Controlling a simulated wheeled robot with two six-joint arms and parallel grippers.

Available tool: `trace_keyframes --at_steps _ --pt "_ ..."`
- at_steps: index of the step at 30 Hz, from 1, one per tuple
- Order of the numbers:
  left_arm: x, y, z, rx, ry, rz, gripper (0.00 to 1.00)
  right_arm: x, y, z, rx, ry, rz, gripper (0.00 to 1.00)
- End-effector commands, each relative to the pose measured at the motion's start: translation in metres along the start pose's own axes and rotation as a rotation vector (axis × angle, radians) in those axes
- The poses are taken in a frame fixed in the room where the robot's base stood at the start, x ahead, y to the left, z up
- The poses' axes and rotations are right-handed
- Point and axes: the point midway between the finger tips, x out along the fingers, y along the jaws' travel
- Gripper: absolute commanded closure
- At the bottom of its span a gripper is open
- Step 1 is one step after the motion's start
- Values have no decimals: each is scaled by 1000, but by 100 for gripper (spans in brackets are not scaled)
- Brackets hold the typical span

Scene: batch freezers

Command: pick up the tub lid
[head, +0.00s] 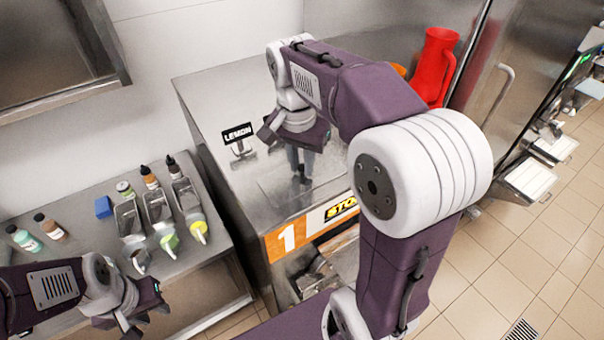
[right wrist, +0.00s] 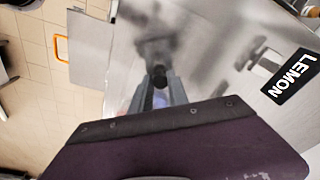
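The tub lid (head: 272,196) looks like a clear, faint sheet on the steel freezer top; its edges are hard to make out. My right gripper (head: 301,172) points down over it, with its fingertips at a small dark knob. In the right wrist view, my right fingers (right wrist: 158,92) stand a little apart with the dark knob (right wrist: 158,74) in line between them. I cannot tell whether they press on it. My left gripper (head: 140,312) is low at the left, in front of the side table, with its fingers mostly hidden.
A LEMON sign (head: 238,134) stands on the freezer top left of my right gripper. A red jug (head: 434,66) stands at the back right. The side table (head: 85,225) holds several bottles, metal scoops or trays and a blue block (head: 103,207).

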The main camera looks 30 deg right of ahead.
Motion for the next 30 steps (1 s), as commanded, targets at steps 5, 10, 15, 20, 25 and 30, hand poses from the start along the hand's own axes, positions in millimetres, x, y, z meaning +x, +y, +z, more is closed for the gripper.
trace_keyframes --at_steps 5,10,15,20,25,30 --pt "0 0 0 0 0 0 68 1 0 0 0 -1 1 100" --pt "1 0 0 0 0 0 68 1 0 0 0 -3 2 100" --pt "6 0 0 0 0 0 68 -9 -1 -1 0 -1 0 100" --pt "12 0 1 0 0 0 68 -35 -1 -5 1 1 -2 100" --pt "14 0 1 0 0 0 68 -56 12 -42 8 -1 0 100" --pt "9 0 1 0 0 0 68 -76 26 -81 7 -1 1 100"
